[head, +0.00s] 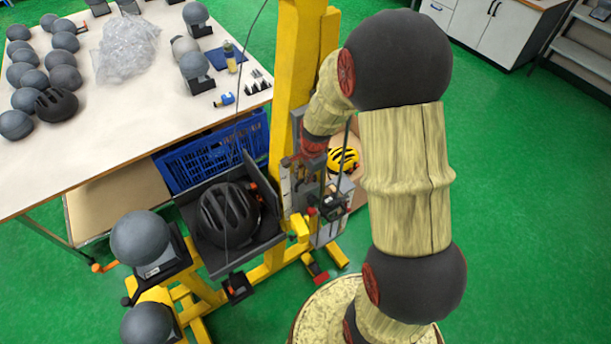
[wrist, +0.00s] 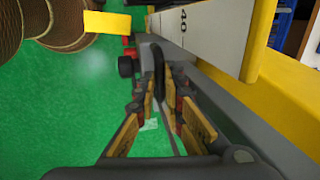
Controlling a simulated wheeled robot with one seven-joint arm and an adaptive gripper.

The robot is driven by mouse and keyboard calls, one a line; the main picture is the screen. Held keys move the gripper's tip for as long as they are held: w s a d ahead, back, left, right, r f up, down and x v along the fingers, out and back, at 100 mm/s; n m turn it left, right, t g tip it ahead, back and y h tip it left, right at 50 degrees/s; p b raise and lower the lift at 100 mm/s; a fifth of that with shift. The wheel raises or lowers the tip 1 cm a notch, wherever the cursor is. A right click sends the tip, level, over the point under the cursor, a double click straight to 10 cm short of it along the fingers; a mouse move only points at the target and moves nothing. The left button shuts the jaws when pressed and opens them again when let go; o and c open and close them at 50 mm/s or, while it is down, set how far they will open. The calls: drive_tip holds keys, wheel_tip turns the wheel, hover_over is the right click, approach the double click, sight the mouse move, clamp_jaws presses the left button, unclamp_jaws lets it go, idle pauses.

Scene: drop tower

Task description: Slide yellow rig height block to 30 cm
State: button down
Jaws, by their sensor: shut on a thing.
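The yellow rig (head: 291,70) stands in the middle of the head view, its upright column beside my arm. A height block with a dark handle (wrist: 158,72) sits beside the scale. My gripper (wrist: 159,100) is closed around this handle, one finger on each side. In the head view my gripper (head: 332,203) is small and partly hidden at the rig's lower column. The block's exact scale reading cannot be told.
A black helmet (head: 228,213) sits in the rig's grey tray left of my gripper. Grey headforms (head: 141,238) stand at lower left. A yellow helmet (head: 343,159) lies behind the rig. A white table (head: 115,128) fills the upper left; green floor is clear at right.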

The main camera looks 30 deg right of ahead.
idle(0.4)
wheel_tip(320, 180, up, 10)
drive_tip(key=p, duration=0.6)
drive_tip(key=shift+r, duration=0.2)
drive_tip(key=c, duration=2.2)
unclamp_jaws()
drive_tip(key=shift+w+f, duration=0.1)
drive_tip(key=shift+o, duration=0.2)
